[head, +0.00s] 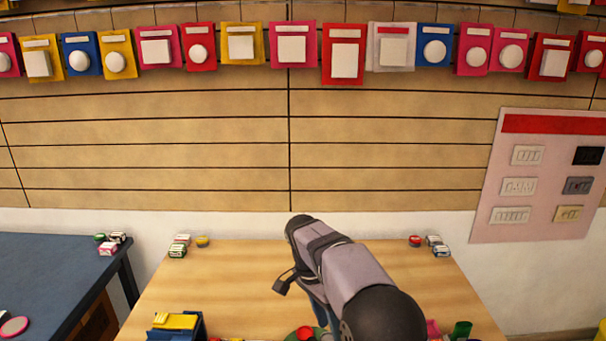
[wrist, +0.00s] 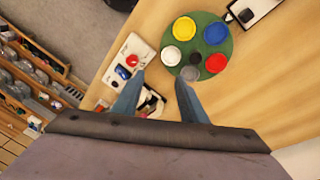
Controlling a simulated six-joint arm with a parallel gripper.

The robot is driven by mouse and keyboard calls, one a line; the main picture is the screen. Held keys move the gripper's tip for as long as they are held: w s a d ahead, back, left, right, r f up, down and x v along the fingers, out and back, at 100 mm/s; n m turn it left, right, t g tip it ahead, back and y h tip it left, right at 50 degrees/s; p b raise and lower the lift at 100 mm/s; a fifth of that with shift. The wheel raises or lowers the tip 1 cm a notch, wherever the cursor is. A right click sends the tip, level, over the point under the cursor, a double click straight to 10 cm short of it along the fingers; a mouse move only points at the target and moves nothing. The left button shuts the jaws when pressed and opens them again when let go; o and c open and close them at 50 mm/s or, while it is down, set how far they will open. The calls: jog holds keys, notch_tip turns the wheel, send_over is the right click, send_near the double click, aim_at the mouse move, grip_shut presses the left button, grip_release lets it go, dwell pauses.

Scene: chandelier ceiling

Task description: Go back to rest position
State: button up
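My gripper (wrist: 157,97) shows in the wrist view with its two blue-grey fingers spread apart and nothing between the tips. It hangs above the wooden table (wrist: 262,75). A round green board (wrist: 204,45) with yellow, blue, red, white and dark round pieces lies beyond the right fingertip. A white panel (wrist: 118,74) with a red button and a blue part lies beside the left finger.
In the head view, small boxes (head: 179,246) stand at the table's back left and more (head: 437,246) at the back right. A blue and yellow object (head: 177,323) is at the front left. A dark blue table (head: 50,270) stands left. The table's back middle is clear.

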jog(key=s+d+f+n+y, duration=0.1)
jog(key=s+d+n, duration=0.2)
jog(key=s, duration=0.5)
jog(key=s+d+f+n+y, duration=0.1)
jog(key=s+d+f+n, duration=0.1)
jog(key=s, duration=0.7)
jog(key=s+d+f+n, duration=0.2)
jog(key=s+d+n, duration=0.2)
jog(key=s+n, duration=0.2)
jog(key=shift+s+t+y+p, duration=0.3)
jog(key=shift+s+y+p, duration=0.15)
jog(key=shift+s, duration=0.8)
jog(key=shift+o, duration=0.2)
jog(key=shift+o, duration=0.9)
